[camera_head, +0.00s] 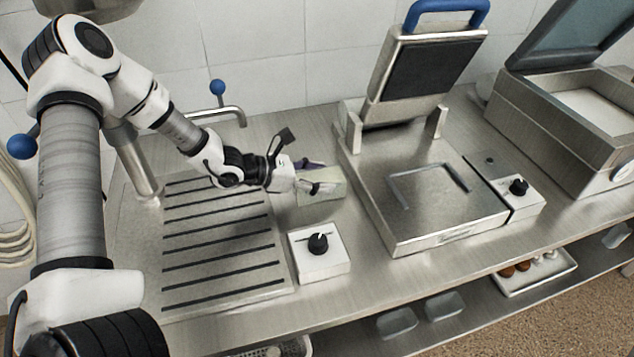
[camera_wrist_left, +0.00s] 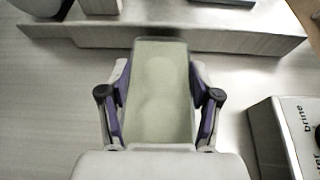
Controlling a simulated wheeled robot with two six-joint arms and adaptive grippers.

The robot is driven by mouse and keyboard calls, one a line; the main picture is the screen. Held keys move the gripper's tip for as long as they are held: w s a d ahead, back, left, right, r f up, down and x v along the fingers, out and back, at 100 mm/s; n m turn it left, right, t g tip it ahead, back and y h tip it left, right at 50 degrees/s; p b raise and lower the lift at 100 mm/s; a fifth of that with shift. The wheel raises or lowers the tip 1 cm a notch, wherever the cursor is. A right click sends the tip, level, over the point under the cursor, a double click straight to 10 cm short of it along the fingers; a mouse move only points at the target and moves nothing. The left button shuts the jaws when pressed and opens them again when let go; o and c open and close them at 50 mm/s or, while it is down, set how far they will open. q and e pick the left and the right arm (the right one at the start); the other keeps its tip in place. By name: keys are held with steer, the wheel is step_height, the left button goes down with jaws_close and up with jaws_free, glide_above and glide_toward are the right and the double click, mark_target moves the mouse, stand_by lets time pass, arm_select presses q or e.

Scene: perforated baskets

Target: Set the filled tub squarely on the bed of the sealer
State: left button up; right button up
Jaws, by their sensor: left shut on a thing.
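The filled tub (camera_head: 326,189) is a pale green box just left of the sealer in the head view. It also shows in the wrist view (camera_wrist_left: 157,90), with faint round shapes in it. My left gripper (camera_head: 308,178) is shut on the tub, its purple-lined fingers on two opposite sides. I cannot tell whether the tub touches the counter. The sealer (camera_head: 448,235) stands right of the tub, with its blue-handled lid (camera_head: 425,70) raised. Its steel bed (camera_head: 425,215) is empty inside a raised U-shaped guide (camera_head: 395,192). My right gripper is out of view.
A white knob box (camera_head: 318,262) sits in front of the tub; it also shows in the wrist view (camera_wrist_left: 280,135). A slotted drainboard (camera_head: 215,245) and a tap (camera_head: 225,112) are at left. A second open-lidded machine (camera_head: 560,135) stands at right. A tray (camera_head: 530,275) lies on the lower shelf.

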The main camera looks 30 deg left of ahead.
mark_target(319, 175)
arm_select(q)
steer(key=shift+r, duration=0.2)
step_height(319, 175, up, 10)
steer(key=shift+f+p, duration=0.25)
steer(key=shift+p, duration=0.15)
steer(key=shift+f, duration=0.1)
steer(key=shift+m+g+h, duration=0.3)
